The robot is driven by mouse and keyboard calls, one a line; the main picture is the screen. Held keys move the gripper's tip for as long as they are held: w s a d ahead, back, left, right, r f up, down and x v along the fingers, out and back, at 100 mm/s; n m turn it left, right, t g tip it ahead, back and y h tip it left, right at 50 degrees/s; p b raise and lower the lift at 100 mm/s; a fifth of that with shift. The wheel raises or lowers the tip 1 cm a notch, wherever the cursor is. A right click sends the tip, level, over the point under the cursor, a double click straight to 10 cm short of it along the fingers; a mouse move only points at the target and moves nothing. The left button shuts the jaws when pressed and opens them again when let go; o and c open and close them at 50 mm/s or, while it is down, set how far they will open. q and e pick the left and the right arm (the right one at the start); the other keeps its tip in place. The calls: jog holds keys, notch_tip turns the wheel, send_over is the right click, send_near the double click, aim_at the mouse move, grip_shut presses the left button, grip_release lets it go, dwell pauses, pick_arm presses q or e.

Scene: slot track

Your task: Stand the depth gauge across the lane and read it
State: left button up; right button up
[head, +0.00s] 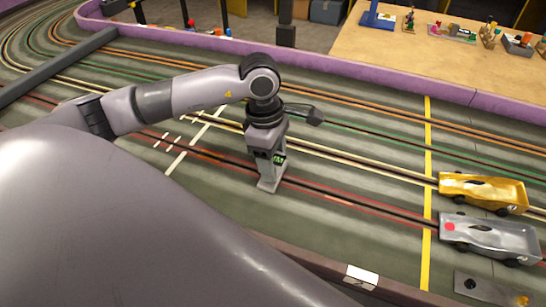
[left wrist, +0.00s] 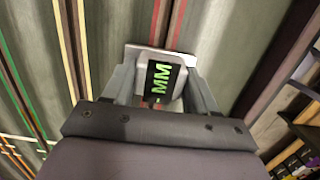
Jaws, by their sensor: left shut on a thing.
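The depth gauge (head: 268,183) is a grey block with a wide foot and a small dark display with green characters. My left gripper (head: 271,158) is shut on its body and holds it upright over the red-lined lane (head: 345,203). In the left wrist view the gauge (left wrist: 178,57) sits between the two fingers of the gripper (left wrist: 160,95). Its display shows green "MM" and a dash-like mark; the rest is hidden or not legible. The foot is at or very near the track surface; I cannot tell whether it touches. My right gripper is not in view.
A yellow car (head: 482,190) and a silver car (head: 488,237) stand on the lanes at the right, past a yellow line (head: 427,150). A purple wall (head: 330,65) edges the track. A wooden table (head: 390,55) with small items stands behind it.

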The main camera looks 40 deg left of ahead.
pick_arm(q)
jog(key=shift+f, duration=0.1)
jog(key=o, duration=1.2)
jog(key=shift+o, duration=0.2)
notch_tip(320, 180, up, 12)
jog(key=a, duration=0.1)
jog(key=shift+s+a, duration=0.15)
jog(key=shift+a, duration=0.05)
